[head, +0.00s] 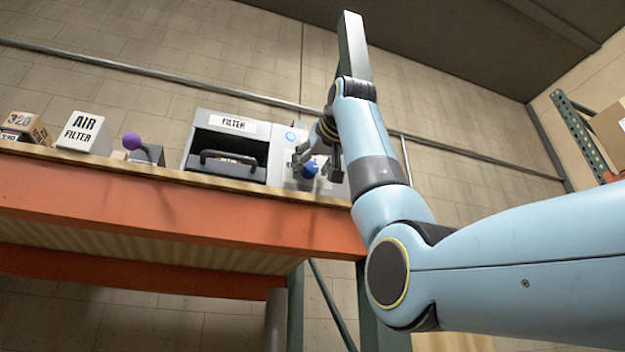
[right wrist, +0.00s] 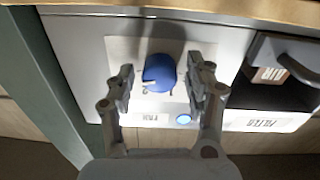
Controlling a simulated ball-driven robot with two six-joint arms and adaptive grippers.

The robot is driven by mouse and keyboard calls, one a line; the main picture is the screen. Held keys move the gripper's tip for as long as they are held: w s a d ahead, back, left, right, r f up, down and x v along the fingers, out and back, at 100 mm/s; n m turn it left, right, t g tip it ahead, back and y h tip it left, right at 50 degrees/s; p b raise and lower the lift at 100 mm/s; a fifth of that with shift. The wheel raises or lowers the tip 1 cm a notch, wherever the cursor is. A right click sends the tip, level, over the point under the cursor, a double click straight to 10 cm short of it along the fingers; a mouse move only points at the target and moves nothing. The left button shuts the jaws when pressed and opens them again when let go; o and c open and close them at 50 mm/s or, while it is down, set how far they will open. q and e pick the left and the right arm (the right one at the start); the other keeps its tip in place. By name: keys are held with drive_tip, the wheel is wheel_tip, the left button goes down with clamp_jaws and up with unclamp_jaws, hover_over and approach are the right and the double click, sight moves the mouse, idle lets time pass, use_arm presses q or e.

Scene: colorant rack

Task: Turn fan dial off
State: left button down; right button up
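The blue fan dial (right wrist: 158,72) is a round knob on a pale plate of the grey filter unit, with lettering that seems to read FAN below it in the right wrist view. My right gripper (right wrist: 161,82) is open, with one finger on each side of the dial and visible gaps between. In the head view the dial (head: 309,170) shows partly behind my right gripper (head: 318,163). A lit blue round light (right wrist: 183,119) sits near the dial, and it also shows in the head view (head: 290,136). My left gripper is not in view.
The unit's filter bay with a dark handle (head: 228,160) is left of the dial in the head view. A purple-knobbed lever (head: 132,142), an air filter box (head: 84,133) and another carton (head: 25,128) stand on the orange-beamed shelf (head: 180,225). A green upright (right wrist: 55,80) is close beside the unit.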

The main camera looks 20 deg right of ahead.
drive_tip(key=c, duration=0.9)
